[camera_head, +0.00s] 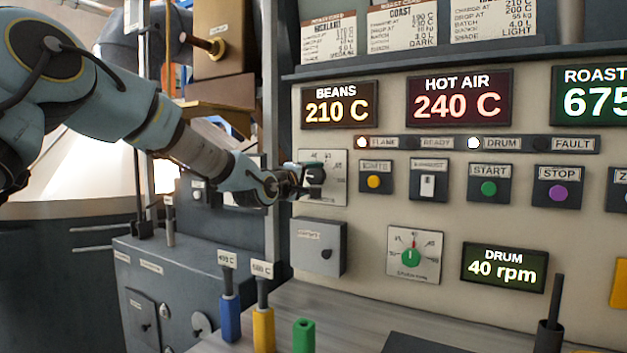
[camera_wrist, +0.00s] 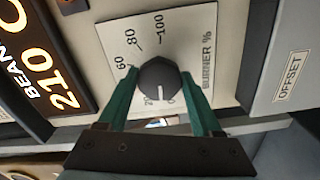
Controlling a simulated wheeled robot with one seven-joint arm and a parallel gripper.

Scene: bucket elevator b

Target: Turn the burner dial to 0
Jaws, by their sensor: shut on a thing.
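The burner dial (camera_wrist: 159,78) is a dark faceted knob on a pale plate (camera_wrist: 190,35) marked "BURNER %". Its white pointer line faces the bottom of the wrist view, between the 20 mark and what looks like the 0 mark. My gripper (camera_wrist: 160,82) has its two green fingers shut on opposite sides of the knob. The 40 mark is hidden by a finger. In the camera_head view my gripper (camera_head: 296,182) reaches the dial plate (camera_head: 334,190) from the left, and the knob (camera_head: 315,174) is partly covered.
The "BEANS 210 C" display (camera_head: 340,105) is above the dial. An "OFFSET" box (camera_head: 318,247) juts out below it. Yellow (camera_head: 374,181) and green (camera_head: 489,188) buttons, a switch (camera_head: 428,185) and a second dial (camera_head: 411,257) are to the right.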

